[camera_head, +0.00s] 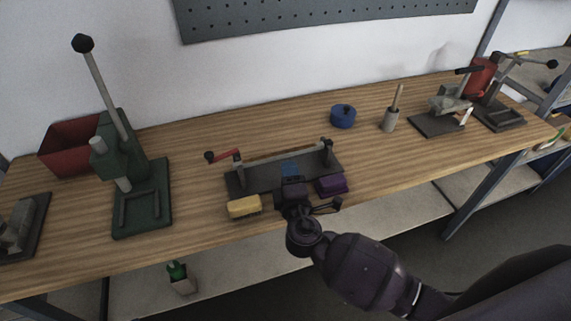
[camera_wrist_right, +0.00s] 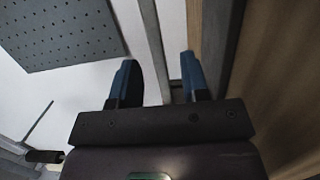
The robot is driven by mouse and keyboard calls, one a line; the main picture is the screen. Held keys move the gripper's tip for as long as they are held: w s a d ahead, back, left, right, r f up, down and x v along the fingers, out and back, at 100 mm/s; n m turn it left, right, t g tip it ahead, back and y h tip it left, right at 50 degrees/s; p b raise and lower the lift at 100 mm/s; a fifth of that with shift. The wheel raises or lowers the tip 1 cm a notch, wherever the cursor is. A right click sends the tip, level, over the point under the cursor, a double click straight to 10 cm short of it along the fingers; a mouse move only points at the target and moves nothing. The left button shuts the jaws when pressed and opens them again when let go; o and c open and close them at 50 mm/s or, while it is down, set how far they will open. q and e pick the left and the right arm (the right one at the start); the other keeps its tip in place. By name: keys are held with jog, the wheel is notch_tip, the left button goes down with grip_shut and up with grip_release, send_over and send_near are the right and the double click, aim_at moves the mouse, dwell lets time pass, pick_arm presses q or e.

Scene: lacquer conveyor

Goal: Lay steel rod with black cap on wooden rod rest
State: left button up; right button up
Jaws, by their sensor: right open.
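A light grey bar (camera_head: 268,158), which may be the steel rod, spans two posts of a dark stand (camera_head: 240,182) in the middle of the bench. A red part with a dark tip sticks out at its left end; a dark knob is at the right end. I cannot make out a black cap for certain. My right gripper (camera_head: 290,167) is over the stand's front side, its blue fingers apart. In the wrist view the right gripper (camera_wrist_right: 160,78) is open, with a grey bar (camera_wrist_right: 150,45) seen between its fingers. I cannot identify a wooden rod rest. My left gripper is out of view.
A yellow block (camera_head: 244,206) and a purple block (camera_head: 331,185) flank my gripper. A green press (camera_head: 140,195) and red bin (camera_head: 72,148) stand left. A blue pot (camera_head: 343,116) and a cup with a stick (camera_head: 389,121) stand right. Bare wood lies between stand and green press.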

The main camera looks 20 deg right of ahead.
jog(key=s, duration=0.5)
jog(key=shift+s+a, duration=0.35)
jog(key=s+d+f+m+g+h, duration=0.3)
jog(key=s+d+f+m+g, duration=0.1)
jog(key=s+d+m+g, duration=0.65)
jog(key=s+d+m+g+y, duration=0.2)
jog(key=s+m+g+y, duration=0.3)
jog(key=s, duration=0.8)
jog(key=w+f+t, duration=0.7)
jog(key=f, duration=0.1)
jog(key=shift+w+d+t, duration=0.2)
jog(key=shift+w+t, duration=0.1)
jog(key=shift+t, duration=0.05)
jog(key=shift+o, duration=0.5)
jog(key=shift+w+f+t, duration=0.2)
jog(key=shift+f+t, duration=0.55)
jog(key=shift+t, duration=0.05)
